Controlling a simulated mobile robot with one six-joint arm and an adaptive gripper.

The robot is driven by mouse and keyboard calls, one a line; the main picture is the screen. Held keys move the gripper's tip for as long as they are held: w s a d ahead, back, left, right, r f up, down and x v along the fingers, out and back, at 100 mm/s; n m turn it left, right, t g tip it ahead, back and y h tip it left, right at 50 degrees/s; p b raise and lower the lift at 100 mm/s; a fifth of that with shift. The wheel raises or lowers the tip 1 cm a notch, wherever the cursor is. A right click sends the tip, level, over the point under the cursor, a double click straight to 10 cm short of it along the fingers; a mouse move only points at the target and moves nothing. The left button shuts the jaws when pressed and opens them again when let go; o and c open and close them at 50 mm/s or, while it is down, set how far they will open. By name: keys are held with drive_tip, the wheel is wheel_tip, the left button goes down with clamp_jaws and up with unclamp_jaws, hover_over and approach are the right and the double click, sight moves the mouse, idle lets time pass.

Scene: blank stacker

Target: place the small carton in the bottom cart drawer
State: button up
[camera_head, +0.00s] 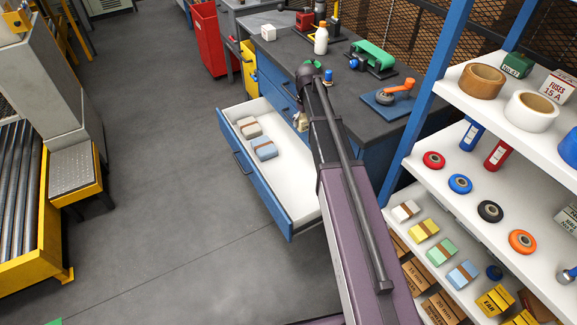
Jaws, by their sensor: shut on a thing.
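A blue drawer with a white inside (290,190) is pulled open from the blue unit under the dark worktop. Closed blue drawer fronts (272,92) show above it. Two small cartons lie in the drawer near its far end: a greyish one (249,127) and a light blue one (264,148), each with a brown band. My purple arm reaches up across the middle, over the drawer's right part. My gripper cannot be made out; the arm hides that area. A small tan thing (301,121) shows beside the arm, too small to identify.
The shelf at right (476,195) holds tape rolls, coloured discs and several small banded cartons (441,252). The worktop (345,85) carries a white bottle (321,40) and tools. A yellow-framed roller conveyor (30,200) stands left. The grey floor between is clear.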

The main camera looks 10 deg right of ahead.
drive_tip(key=b, duration=3.6)
hover_over(287, 197)
wheel_tip(287, 197, down, 38)
drive_tip(key=shift+s+a+r, duration=0.1)
drive_tip(key=shift+r, duration=0.05)
drive_tip(key=shift+b, duration=0.3)
wheel_tip(287, 197, down, 6)
drive_tip(key=b, duration=0.6)
drive_tip(key=shift+f, duration=0.2)
drive_tip(key=shift+f+b, duration=1.8)
drive_tip(key=shift+b, duration=0.1)
